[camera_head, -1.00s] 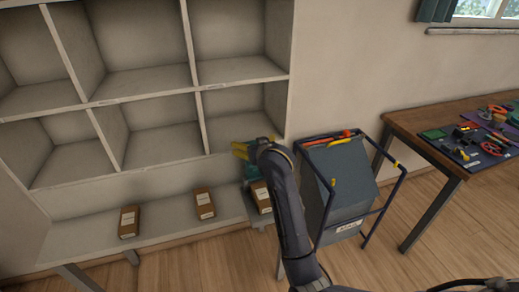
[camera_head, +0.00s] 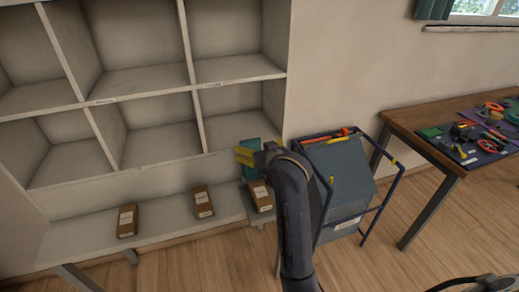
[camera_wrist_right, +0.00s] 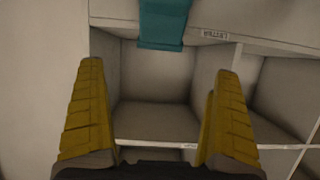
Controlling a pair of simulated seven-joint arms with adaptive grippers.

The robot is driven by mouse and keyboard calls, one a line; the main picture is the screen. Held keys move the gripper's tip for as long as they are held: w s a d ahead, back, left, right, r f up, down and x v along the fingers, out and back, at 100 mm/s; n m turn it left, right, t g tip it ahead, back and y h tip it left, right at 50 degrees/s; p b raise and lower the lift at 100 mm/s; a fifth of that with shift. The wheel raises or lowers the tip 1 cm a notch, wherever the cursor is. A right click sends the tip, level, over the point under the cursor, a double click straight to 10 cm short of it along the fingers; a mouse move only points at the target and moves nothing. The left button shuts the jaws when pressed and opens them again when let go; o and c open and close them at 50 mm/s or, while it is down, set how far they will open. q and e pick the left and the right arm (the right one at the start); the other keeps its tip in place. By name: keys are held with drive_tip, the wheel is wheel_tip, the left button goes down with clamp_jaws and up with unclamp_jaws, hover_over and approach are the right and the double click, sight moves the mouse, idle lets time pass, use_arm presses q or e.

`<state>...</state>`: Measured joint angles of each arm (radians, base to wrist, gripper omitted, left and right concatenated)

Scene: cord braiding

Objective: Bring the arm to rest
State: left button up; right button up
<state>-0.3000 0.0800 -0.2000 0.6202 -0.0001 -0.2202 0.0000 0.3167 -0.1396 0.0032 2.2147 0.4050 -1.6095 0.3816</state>
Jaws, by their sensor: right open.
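My right gripper (camera_head: 246,156) has yellow fingers and sits in front of the lower right part of the shelf unit in the head view. In the right wrist view my right gripper (camera_wrist_right: 155,115) is open, with its two yellow fingers wide apart and nothing between them. A teal object (camera_wrist_right: 163,22) shows beyond the fingertips at the top of that view; it also shows behind the gripper in the head view (camera_head: 250,145). My left gripper is not in view.
A white cubby shelf (camera_head: 150,85) fills the left. Brown boxes (camera_head: 127,220), (camera_head: 202,202), (camera_head: 261,195) lie on the ledge below. A blue-framed bin (camera_head: 342,180) stands right of my arm. A wooden table (camera_head: 425,140) holds tools at the far right.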

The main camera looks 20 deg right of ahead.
drive_tip(key=s+d+f+n+g+h, duration=0.15)
drive_tip(key=s+d+f, duration=0.25)
drive_tip(key=s+f, duration=0.5)
drive_tip(key=s+d+f+n+g+h, duration=0.1)
drive_tip(key=s+d+f+n+g, duration=0.15)
drive_tip(key=s+f, duration=0.45)
drive_tip(key=s+d+f+n+g+h, duration=0.1)
drive_tip(key=s+d+f, duration=0.2)
drive_tip(key=s, duration=0.8)
drive_tip(key=s+d+f+n+g+h, duration=0.1)
drive_tip(key=s+d+f+n, duration=0.1)
drive_tip(key=s+f, duration=0.5)
drive_tip(key=s+a+f+g+y, duration=0.1)
drive_tip(key=s+a+f, duration=0.1)
drive_tip(key=f, duration=0.9)
drive_tip(key=s+a+f+g+y, duration=0.1)
drive_tip(key=s+a+f, duration=0.1)
drive_tip(key=f, duration=0.9)
drive_tip(key=s+a+f+g+y, duration=0.1)
drive_tip(key=s+a+f+g, duration=0.1)
drive_tip(key=f, duration=0.9)
drive_tip(key=s+f+m+g+y, duration=0.1)
drive_tip(key=s+f+m+g, duration=0.1)
drive_tip(key=s+f, duration=1.5)
drive_tip(key=s+m, duration=0.1)
drive_tip(key=s, duration=0.2)
drive_tip(key=shift+d+f, duration=0.15)
